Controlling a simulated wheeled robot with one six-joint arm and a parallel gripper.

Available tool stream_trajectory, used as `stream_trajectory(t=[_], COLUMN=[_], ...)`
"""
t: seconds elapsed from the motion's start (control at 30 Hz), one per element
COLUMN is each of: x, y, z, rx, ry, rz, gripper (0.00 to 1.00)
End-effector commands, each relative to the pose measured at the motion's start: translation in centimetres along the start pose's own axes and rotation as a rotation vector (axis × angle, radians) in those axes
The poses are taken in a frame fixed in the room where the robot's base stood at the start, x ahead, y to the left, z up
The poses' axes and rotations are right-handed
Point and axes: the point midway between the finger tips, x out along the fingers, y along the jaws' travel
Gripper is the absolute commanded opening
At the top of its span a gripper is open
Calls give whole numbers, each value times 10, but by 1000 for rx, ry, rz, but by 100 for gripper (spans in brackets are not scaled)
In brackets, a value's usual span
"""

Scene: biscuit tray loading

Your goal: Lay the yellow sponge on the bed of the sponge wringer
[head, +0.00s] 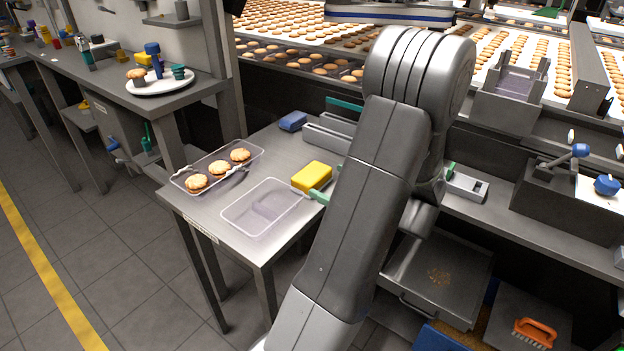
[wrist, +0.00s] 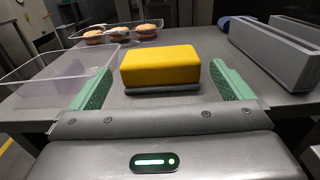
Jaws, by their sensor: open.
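The yellow sponge (head: 312,176) lies flat on the steel table; a thin dark grey layer shows under it in the wrist view (wrist: 160,67). My gripper (wrist: 162,84) is open. Its green fingers stand apart, one on each side of the sponge, with a gap visible on both sides. A dark box with a blue-gripped lever (head: 545,190) on the right-hand counter looks like the sponge wringer, but I cannot be sure.
An empty clear tray (head: 238,222) lies beside the sponge. A clear tray with biscuits (head: 176,184) is beyond it. A small grey tray (head: 468,187) and a blue knob (head: 606,185) are on the right.

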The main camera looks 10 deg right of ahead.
Motion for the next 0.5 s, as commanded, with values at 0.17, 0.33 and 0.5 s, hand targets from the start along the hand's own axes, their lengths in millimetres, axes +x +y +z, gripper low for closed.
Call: stream_trajectory(t=[0.17, 0.33, 0.5], x=[22, 45, 51], y=[0, 0, 0], z=[1, 2, 2], rx=[-2, 0, 0], ry=[0, 0, -1], rz=[4, 3, 0], gripper=[100, 100, 100])
